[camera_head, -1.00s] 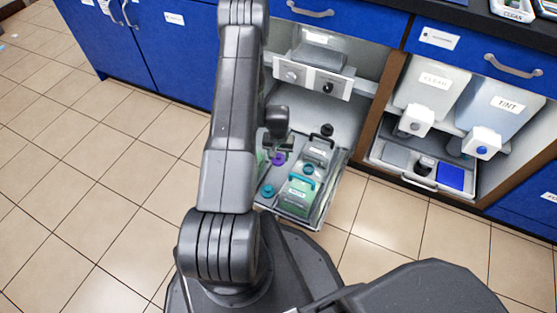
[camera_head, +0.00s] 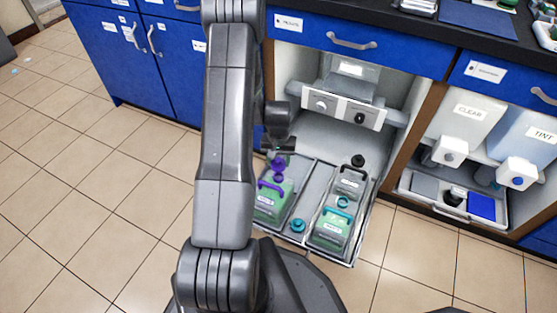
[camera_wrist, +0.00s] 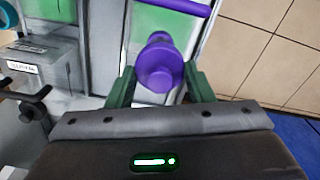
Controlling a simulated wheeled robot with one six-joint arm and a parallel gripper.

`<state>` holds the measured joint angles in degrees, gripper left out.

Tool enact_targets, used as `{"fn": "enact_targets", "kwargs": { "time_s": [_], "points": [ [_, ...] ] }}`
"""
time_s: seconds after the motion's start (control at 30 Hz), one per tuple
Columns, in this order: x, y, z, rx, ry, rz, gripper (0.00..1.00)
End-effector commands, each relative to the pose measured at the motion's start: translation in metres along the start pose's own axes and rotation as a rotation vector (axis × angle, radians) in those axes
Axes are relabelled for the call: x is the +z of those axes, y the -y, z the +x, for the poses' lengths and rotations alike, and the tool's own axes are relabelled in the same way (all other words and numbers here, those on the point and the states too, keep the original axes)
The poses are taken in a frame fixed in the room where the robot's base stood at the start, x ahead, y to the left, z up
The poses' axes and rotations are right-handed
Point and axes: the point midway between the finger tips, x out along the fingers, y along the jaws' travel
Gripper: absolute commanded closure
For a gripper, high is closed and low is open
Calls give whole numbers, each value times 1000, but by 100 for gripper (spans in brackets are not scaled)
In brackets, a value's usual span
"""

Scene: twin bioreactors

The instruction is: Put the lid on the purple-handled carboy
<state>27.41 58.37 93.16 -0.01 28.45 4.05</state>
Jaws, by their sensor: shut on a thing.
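The purple lid (camera_head: 279,164) is a knobbed round cap. In the wrist view the purple lid (camera_wrist: 159,66) sits between the two green fingertips of my gripper (camera_wrist: 160,88), which is shut on it. In the head view my gripper (camera_head: 280,148) is above the purple-handled carboy (camera_head: 269,207), at its back end. The carboy is green-filled, with a white label, in the left part of the tray. Its purple handle (camera_wrist: 185,6) shows at the top of the wrist view. I cannot tell whether the lid touches the carboy's neck, which is hidden.
The pulled-out tray (camera_head: 318,172) also holds a teal-handled carboy (camera_head: 333,229), a black-handled carboy (camera_head: 351,183), a loose teal lid (camera_head: 298,226) and a black lid (camera_head: 358,160). The control panel (camera_head: 342,106) and cabinet are behind. Tiled floor is free at left.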

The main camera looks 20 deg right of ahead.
Motion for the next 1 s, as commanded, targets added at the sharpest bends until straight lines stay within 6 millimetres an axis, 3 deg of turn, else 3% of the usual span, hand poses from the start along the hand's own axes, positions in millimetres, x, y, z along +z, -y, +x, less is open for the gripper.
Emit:
{"fn": "enact_targets", "kwargs": {
  "time_s": [0.5,1.0],
  "points": [
    [0,0,50,0,0,0,74],
    [0,0,53,0,0,0,74]
  ]
}}
